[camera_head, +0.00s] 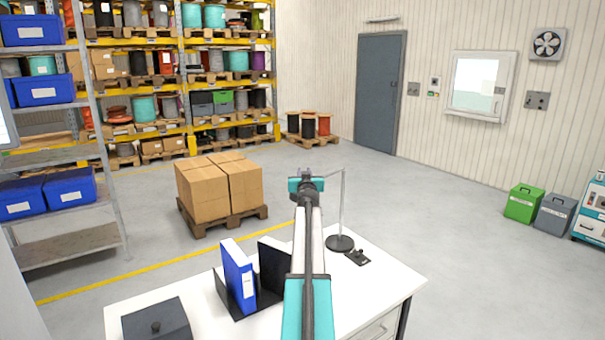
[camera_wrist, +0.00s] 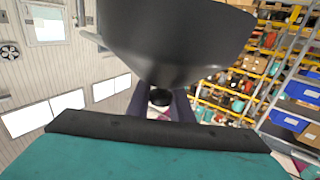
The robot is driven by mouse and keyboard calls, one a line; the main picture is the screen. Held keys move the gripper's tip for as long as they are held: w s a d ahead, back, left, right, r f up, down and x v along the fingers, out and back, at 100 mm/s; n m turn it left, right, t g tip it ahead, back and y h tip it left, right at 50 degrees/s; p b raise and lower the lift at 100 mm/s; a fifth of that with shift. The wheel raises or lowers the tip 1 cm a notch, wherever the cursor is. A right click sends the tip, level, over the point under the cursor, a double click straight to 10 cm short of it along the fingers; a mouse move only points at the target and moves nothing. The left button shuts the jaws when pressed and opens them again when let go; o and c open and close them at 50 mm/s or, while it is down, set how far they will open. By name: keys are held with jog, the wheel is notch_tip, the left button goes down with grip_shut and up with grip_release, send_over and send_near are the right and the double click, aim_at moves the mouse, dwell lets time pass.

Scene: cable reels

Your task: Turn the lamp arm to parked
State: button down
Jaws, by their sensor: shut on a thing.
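The desk lamp has a thin grey post (camera_head: 341,205) standing upright on a round black base (camera_head: 340,243) on the white desk. Its thin lamp arm (camera_head: 334,173) runs left from the top of the post toward my gripper (camera_head: 307,181). In the wrist view, the dark fingers of my gripper (camera_wrist: 160,106) are closed around a small black round part (camera_wrist: 160,97), which looks like part of the lamp. A large dark shape (camera_wrist: 178,45) above it fills the upper middle of that view; I cannot tell for certain what it is. The lamp's far end is hidden by my gripper.
The white desk (camera_head: 390,279) carries a blue binder (camera_head: 238,275), a black holder (camera_head: 274,265), a dark box (camera_head: 157,322) and a small black item (camera_head: 357,257) beside the lamp base. Boxes on a pallet (camera_head: 220,188) stand beyond. Open floor lies to the right.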

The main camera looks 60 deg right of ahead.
jog(key=c, duration=1.6)
grip_release()
jog(key=shift+s, duration=0.1)
jog(key=shift+b+v, duration=1.8)
jog(key=shift+v, duration=5)
jog(key=shift+c, duration=0.6)
